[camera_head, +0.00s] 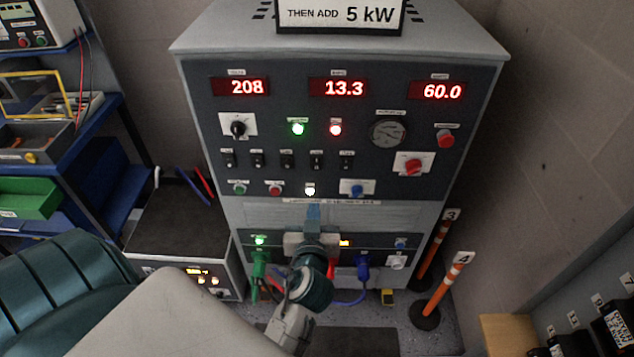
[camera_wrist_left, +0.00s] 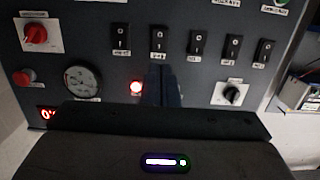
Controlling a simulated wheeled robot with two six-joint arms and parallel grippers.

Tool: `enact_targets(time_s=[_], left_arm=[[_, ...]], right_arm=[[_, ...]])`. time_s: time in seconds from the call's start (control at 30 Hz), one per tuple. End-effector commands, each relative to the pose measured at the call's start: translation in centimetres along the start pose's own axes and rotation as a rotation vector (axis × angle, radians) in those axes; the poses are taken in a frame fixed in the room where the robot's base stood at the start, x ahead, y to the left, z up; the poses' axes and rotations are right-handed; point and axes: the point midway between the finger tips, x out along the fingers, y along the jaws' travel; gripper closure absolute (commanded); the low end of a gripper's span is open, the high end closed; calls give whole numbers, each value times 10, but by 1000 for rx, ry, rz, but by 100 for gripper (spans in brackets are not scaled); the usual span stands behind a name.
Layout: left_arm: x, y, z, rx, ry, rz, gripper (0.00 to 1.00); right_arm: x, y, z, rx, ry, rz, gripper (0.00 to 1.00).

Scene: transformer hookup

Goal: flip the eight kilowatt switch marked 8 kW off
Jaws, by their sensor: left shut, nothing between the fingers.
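A row of several small black rocker switches (camera_head: 287,162) runs across the grey panel. The labels by them are too small to read, so I cannot tell which one is marked 8 kW. The row also shows in the left wrist view, upside down, with one switch (camera_wrist_left: 158,40) just past my fingertips. My left gripper (camera_head: 313,208) is shut and empty, its fingers pointing at the panel below the row. In the left wrist view the shut fingers (camera_wrist_left: 164,84) cover part of the panel; contact cannot be told. My right gripper is not in view.
Near the row are a black selector knob (camera_head: 238,128), a round gauge (camera_head: 388,132), a red rotary switch (camera_head: 413,164) and small buttons. Red displays (camera_head: 344,88) above read 208, 13.3 and 60.0. Plugged cables (camera_head: 362,268) hang below. Orange posts (camera_head: 445,283) stand at right.

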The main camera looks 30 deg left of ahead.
Motion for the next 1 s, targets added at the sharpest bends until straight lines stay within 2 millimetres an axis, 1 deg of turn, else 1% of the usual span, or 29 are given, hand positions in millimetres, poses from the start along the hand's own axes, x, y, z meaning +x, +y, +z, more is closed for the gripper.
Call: enact_targets(time_s=[0.17, 0.27, 0.5, 0.7, 0.83, 1.0], left_arm=[[17, 0, -2, 3, 4, 3, 100], [35, 0, -3, 5, 4, 2, 100], [87, 0, -3, 5, 4, 1, 100], [121, 0, -2, 2, 2, 0, 100], [133, 0, -1, 2, 1, 1, 100], [139, 0, 0, 1, 0, 1, 100]], right_arm=[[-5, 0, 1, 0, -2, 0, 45], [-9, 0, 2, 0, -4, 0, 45], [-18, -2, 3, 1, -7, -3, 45], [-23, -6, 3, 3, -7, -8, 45], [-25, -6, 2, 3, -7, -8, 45], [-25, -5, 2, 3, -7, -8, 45]])
